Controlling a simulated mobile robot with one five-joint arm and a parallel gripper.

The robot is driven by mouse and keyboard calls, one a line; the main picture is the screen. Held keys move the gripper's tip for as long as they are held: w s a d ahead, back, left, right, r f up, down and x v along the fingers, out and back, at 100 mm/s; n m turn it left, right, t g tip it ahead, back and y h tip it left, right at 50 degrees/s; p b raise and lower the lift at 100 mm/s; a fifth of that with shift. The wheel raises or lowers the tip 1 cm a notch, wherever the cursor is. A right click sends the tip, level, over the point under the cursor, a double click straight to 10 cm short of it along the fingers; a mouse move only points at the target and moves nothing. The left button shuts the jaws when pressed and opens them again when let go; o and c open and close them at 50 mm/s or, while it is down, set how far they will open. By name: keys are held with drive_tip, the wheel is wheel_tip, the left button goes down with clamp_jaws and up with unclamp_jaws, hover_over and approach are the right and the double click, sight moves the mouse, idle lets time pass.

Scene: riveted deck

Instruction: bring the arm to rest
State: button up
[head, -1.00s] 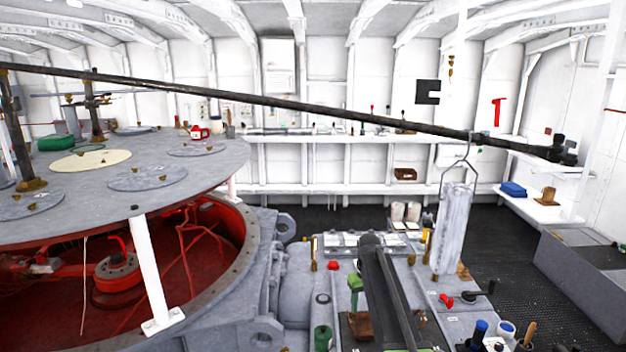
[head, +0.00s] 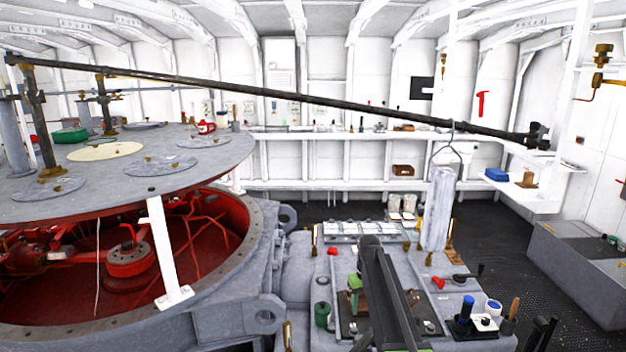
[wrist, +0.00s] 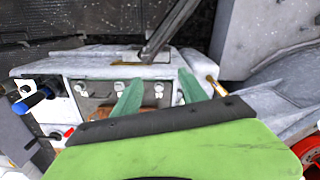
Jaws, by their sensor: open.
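My gripper (wrist: 158,86) shows in the wrist view as two teal-green fingers, spread apart with nothing between them. Beyond them is a grey workbench (wrist: 90,62) with a metal plate and round fittings. A brown thing shows between and behind the fingers. In the head view my dark arm (head: 388,290) slopes over the same grey bench (head: 455,285), its upper end at the middle of the bench.
A large grey round table (head: 110,195) over a red pit (head: 185,255) stands left. A long dark bar (head: 270,92) crosses above, with a pale hanging weight (head: 438,210). Blue-topped and white pots (head: 467,308) stand on the bench. A grey box (head: 575,265) is right; dark floor (head: 485,240) lies between.

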drive_tip(key=s+f+m+b, duration=0.1)
drive_tip(key=s+f+b, duration=0.2)
drive_tip(key=s, duration=1)
drive_tip(key=s+f+m+b, duration=0.1)
drive_tip(key=s+f+b, duration=0.3)
drive_tip(key=s, duration=1)
drive_tip(key=shift+s+f+m, duration=0.3)
drive_tip(key=shift+f+m, duration=0.1)
drive_tip(key=shift+f, duration=0.4)
drive_tip(key=shift+a, duration=0.1)
